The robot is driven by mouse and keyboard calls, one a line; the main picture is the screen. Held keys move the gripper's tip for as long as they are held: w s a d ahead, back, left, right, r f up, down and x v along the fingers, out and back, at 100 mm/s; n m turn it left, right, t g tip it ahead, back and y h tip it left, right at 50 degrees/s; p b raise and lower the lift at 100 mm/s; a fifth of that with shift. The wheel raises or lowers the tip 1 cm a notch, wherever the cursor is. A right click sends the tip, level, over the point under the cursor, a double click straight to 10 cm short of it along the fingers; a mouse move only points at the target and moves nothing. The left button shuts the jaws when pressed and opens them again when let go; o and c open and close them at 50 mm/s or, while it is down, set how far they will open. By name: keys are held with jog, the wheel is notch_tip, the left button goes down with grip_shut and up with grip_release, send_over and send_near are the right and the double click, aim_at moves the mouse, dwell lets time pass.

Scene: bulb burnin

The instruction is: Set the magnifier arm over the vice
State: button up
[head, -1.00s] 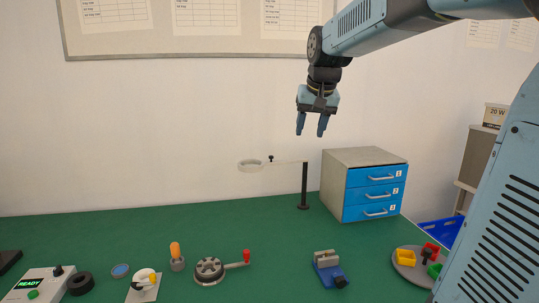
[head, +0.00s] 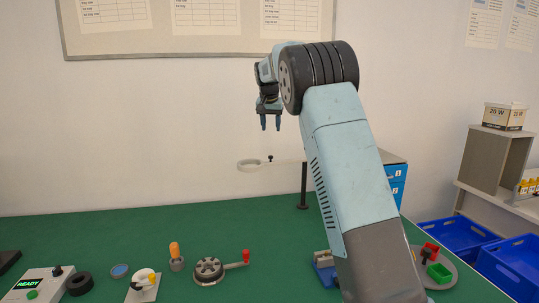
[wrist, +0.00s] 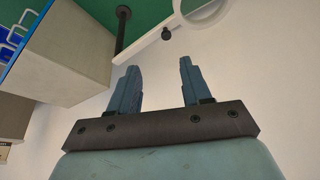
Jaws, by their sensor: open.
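The magnifier arm is a thin pale bar with a white ring lens (head: 249,165) at its left end and a small black knob (head: 270,158) beside the ring. It runs right to a black post (head: 304,186) on the green bench. The ring (wrist: 200,10) and knob (wrist: 167,34) also show at the top of the wrist view. The blue and grey vice (head: 324,267) sits at the front of the bench, partly hidden by my arm. The ring is left of and behind the vice. My gripper (head: 271,123) is open and empty, above the knob and apart from it.
A blue drawer cabinet (head: 397,172) stands right of the post, mostly behind my arm. A crank wheel with a red handle (head: 209,269) lies left of the vice. A round tray (head: 446,281) is at right. Blue crates (head: 459,236) stand off the bench's right side.

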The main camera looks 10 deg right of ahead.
aim_at(270, 158)
jog(key=x, duration=0.5)
jog(key=w+x, duration=0.1)
jog(key=x, duration=0.4)
jog(key=a+x, duration=0.1)
jog(key=x, duration=0.4)
jog(key=shift+w+d, duration=0.1)
jog(key=shift+w, duration=0.15)
grip_shut()
jog(key=shift+s+a, duration=0.15)
jog(key=shift+a, duration=0.1)
